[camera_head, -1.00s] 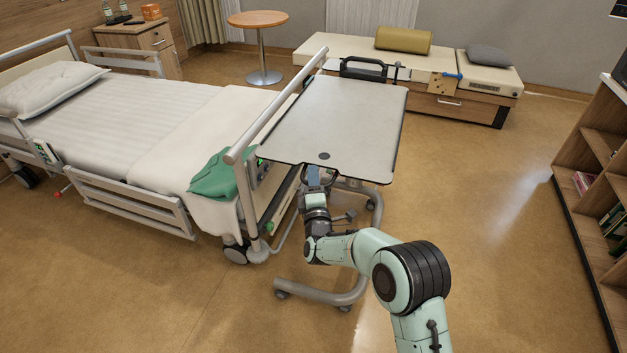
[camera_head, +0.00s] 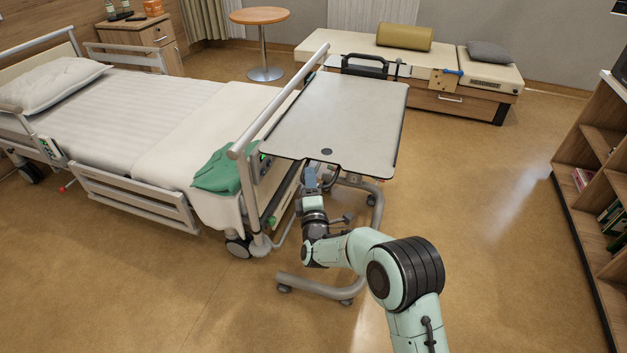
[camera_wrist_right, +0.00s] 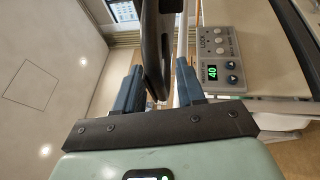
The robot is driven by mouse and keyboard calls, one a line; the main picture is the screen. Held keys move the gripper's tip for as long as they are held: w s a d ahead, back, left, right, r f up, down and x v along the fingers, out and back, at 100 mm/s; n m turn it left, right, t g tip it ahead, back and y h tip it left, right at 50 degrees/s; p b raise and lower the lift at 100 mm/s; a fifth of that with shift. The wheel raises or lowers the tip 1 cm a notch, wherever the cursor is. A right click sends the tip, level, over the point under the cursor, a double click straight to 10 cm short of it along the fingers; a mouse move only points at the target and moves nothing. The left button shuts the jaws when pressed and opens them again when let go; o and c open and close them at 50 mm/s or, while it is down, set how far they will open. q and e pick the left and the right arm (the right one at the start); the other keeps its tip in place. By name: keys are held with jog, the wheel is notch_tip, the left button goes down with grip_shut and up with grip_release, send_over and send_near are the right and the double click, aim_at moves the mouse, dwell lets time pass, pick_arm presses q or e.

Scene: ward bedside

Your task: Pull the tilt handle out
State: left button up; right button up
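The overbed table (camera_head: 340,115) has a pale, dark-edged top and stands beside the bed's foot end. A dark, curved tilt handle (camera_head: 335,174) shows partly under its near edge. My right gripper (camera_head: 309,172) is at that near edge, to the left of the visible part of the handle. In the right wrist view, my two blue fingers (camera_wrist_right: 160,88) stand apart. A dark slab-like part (camera_wrist_right: 152,45) reaches down between them, closer to the left finger; a gap shows before the right finger. Contact cannot be told. My left gripper is not in view.
The bed's foot rail (camera_head: 270,105) and a green cloth (camera_head: 216,172) are close on the left. A control box (camera_wrist_right: 218,57) with a lit display is near the right finger. The table's wheeled base (camera_head: 315,287) is below my arm. Floor on the right is clear.

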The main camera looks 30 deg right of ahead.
jog(key=shift+d, duration=0.1)
